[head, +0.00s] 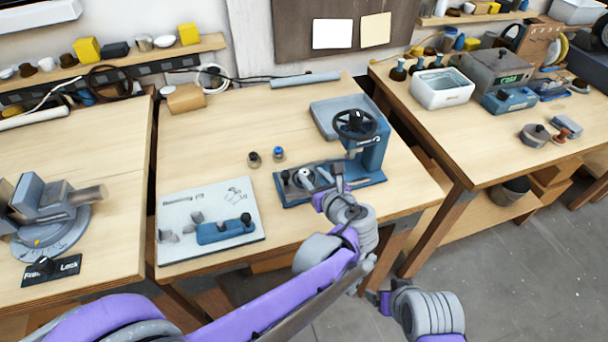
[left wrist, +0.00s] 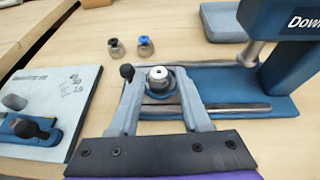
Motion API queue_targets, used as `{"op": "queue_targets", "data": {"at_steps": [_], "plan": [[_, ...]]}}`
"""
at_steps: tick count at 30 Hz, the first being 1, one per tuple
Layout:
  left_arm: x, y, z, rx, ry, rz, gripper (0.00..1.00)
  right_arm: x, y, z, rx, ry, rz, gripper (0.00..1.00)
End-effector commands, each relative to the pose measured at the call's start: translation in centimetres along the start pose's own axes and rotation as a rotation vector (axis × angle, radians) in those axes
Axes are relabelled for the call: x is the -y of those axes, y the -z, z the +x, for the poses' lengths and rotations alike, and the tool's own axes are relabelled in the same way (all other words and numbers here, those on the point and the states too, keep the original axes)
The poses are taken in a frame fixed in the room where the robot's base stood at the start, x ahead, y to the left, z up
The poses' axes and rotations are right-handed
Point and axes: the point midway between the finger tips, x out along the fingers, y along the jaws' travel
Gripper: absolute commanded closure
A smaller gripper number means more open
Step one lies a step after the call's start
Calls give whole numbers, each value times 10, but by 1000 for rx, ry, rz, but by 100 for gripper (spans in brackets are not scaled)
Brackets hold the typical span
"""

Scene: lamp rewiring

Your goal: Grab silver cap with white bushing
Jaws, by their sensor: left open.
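The silver cap with the white bushing (left wrist: 158,77) sits upright on the blue base of the press, shown in the left wrist view. My left gripper (left wrist: 159,92) is open, with one finger on each side of the cap. I cannot tell whether either finger touches it. In the head view my left gripper (head: 314,178) reaches over the front left part of the press base. My right gripper (head: 379,299) is low at the bottom right, away from the table; its jaws are too unclear to read.
The blue press (head: 370,150) with its black handwheel stands right of the left gripper. Two small silver parts, one dark-topped (head: 254,159) and one blue-topped (head: 279,153), stand behind. A pale mat (head: 180,250) with a blue tool lies left.

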Motion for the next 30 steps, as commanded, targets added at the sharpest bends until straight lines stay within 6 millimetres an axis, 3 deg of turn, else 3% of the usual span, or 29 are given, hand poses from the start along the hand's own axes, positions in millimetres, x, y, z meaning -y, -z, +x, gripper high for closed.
{"op": "queue_targets", "data": {"at_steps": [13, 22, 30], "plan": [[-4, 6, 52, 0, -2, -1, 52, 0, 3, -3, -2, 0, 0, 20], [-3, 6, 57, 0, 1, -1, 52, 0, 3, -3, -2, 0, 0, 20], [-3, 6, 57, 0, 1, -1, 99, 0, 3, -3, -2, 0, 0, 20]]}}
